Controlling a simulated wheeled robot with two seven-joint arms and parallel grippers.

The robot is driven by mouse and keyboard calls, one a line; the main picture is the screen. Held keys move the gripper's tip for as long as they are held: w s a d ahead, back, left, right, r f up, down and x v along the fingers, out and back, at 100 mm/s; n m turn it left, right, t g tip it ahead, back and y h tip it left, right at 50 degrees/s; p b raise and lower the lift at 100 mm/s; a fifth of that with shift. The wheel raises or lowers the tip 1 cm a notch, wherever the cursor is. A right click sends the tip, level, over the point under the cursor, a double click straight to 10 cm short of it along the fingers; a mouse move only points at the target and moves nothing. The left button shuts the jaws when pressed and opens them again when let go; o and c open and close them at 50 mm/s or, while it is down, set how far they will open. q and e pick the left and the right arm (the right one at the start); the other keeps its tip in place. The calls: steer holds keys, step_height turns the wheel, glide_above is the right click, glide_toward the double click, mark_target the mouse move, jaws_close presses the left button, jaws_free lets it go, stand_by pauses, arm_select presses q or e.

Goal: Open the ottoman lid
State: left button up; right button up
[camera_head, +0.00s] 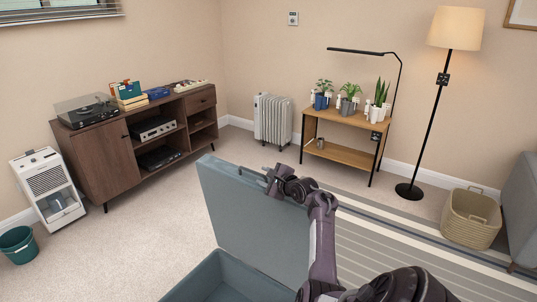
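The blue-grey ottoman (222,283) is at the bottom centre, partly cut off by the picture's lower edge. Its lid (250,222) stands raised and steeply tilted, with a gap showing between it and the box. My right arm comes in from the lower right. My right gripper (269,178) is at the lid's upper edge, overlapping it in the view. Its fingers are small and dark, so I cannot tell whether they grip the edge or only touch it. My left gripper is out of view.
A striped rug (400,255) lies to the right, with a woven basket (471,218) and a grey seat (522,205). A plant table (340,156), floor lamp (437,105) and radiator (273,119) stand behind. A wooden cabinet (108,160) is at left.

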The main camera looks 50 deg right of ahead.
steer(key=shift+v, duration=1.15)
